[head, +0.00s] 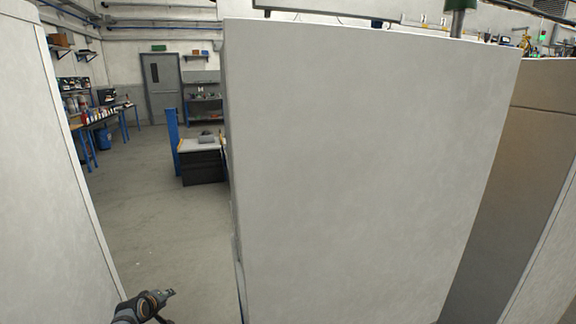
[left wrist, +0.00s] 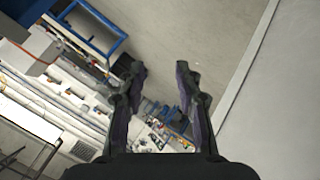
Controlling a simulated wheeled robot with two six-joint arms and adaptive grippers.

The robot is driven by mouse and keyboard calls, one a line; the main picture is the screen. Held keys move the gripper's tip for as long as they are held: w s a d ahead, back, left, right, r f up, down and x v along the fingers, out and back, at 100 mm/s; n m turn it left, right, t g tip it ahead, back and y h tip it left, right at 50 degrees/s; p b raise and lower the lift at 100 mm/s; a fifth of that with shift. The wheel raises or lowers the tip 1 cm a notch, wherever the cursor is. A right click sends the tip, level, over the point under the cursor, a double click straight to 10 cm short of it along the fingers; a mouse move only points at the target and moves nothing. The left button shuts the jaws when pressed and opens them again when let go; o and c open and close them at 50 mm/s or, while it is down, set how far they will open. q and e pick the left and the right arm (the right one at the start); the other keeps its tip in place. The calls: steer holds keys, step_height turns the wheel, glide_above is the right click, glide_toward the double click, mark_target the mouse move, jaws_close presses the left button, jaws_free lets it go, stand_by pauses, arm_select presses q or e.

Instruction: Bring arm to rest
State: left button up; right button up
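My left arm comes in at the bottom left of the head view, with the left gripper (head: 168,294) over the floor in the gap between two pale panels. In the left wrist view the left gripper (left wrist: 160,75) has its two dark fingers spread apart with nothing between them. The picture there is strongly tilted. My right gripper is not in either view.
A large pale panel (head: 360,170) stands close in front, filling the middle. Another pale wall (head: 40,180) stands at the left. Between them is open grey floor (head: 140,215), leading to a dark counter (head: 203,168) and a grey door (head: 161,88).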

arm_select(q)
steer(key=w+a+r+m+t+y, duration=0.3)
steer(key=a+r+m, duration=0.15)
steer(key=m, duration=0.45)
steer(key=s+d+f+m+g+h, duration=0.1)
steer(key=s+d+f+g, duration=0.3)
steer(key=s+f, duration=1.05)
steer(key=s+d+f+m+g+h, duration=0.15)
steer(key=s+d+f, duration=0.45)
steer(key=s+f, duration=0.8)
steer(key=s+d+f+g+p, duration=0.1)
steer(key=s+d+f+g, duration=0.1)
steer(key=s, duration=0.9)
steer(key=s+d+f+g+p, duration=0.1)
steer(key=s+d+f, duration=0.3)
steer(key=s, duration=0.8)
steer(key=s+d+f+g+p, duration=0.1)
steer(key=s+d+f+g, duration=0.2)
steer(key=s, duration=0.8)
steer(key=shift+s+f+h, duration=0.15)
steer(key=shift+f+h, duration=0.2)
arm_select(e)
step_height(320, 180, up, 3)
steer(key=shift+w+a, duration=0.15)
arm_select(q)
steer(key=shift+a+f, duration=0.1)
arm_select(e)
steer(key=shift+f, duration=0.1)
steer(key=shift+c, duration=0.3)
